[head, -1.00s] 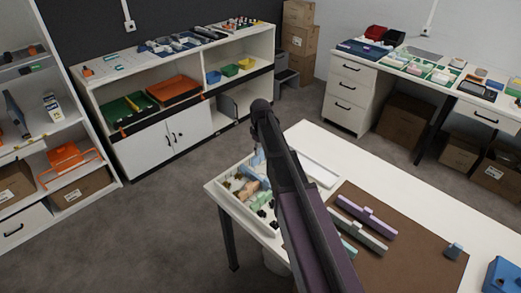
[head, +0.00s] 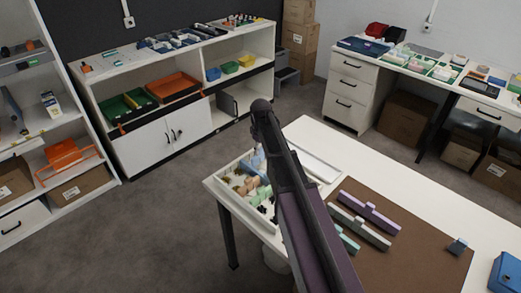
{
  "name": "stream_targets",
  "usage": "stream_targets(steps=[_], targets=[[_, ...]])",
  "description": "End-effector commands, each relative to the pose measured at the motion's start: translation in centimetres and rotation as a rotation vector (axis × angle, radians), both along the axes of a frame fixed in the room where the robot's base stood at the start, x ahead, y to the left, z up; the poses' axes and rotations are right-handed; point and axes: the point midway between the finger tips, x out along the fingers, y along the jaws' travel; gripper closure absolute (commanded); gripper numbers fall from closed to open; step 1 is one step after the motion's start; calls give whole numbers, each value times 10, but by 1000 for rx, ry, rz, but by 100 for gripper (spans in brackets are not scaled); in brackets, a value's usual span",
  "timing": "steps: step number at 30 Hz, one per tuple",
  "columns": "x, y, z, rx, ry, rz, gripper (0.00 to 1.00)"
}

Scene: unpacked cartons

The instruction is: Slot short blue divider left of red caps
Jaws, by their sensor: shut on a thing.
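A white tray (head: 228,203) with compartments stands at the left end of the white table. It holds small tan, green and black pieces; I cannot make out red caps. A pale blue piece (head: 257,159) shows at the tray's far side, right beside my arm; I cannot tell whether it is the short blue divider, or whether it is held. A purple divider (head: 370,212), a grey-green one (head: 360,229) and a partly hidden teal one (head: 349,241) lie on the brown mat (head: 405,262). My dark arm crosses the tray's right side and hides part of it. My gripper is hidden behind the arm.
A blue box (head: 505,273) stands at the table's right edge. A white empty strip-like tray (head: 316,166) lies behind my arm. The table's far right stretch is clear.

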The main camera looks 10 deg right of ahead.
Motion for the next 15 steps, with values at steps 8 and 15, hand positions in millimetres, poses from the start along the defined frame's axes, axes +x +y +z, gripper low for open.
stream_targets(steps=[8,15], targets=[[0,0,-9,0,0,0,100],[0,0,-16,0,0,0,100]])
